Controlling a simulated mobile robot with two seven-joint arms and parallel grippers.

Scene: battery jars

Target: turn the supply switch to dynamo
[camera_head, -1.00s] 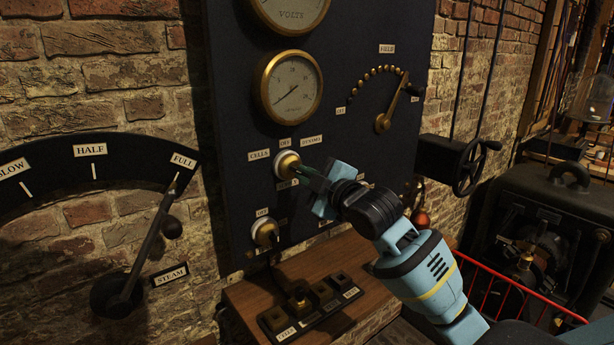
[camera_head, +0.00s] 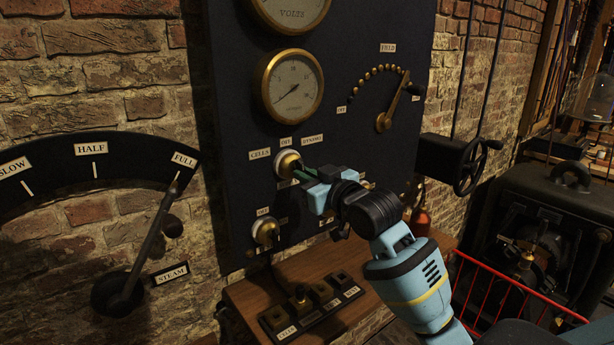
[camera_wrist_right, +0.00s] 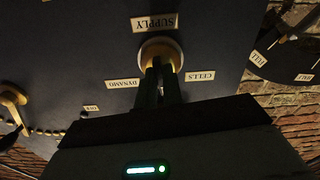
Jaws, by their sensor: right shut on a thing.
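The supply switch is a brass knob on a pale round base (camera_head: 286,160), on the dark panel under the lower gauge. Labels CELLS, OFF and DYNAMO stand left, above and right of it. My right gripper (camera_head: 301,175) reaches it from the lower right. In the right wrist view the supply switch (camera_wrist_right: 161,46) shows upside down, with its SUPPLY label (camera_wrist_right: 155,23) above. There the right gripper (camera_wrist_right: 159,66) is shut on the switch's handle. The fingers hide most of the handle, so I cannot tell which label it points to. My left gripper is not in view.
A second brass switch (camera_head: 265,230) sits just below left. The field lever (camera_head: 393,108) is at the upper right of the panel. A wooden shelf (camera_head: 338,263) with a row of plugs juts out below. A steam lever (camera_head: 145,245) stands at left.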

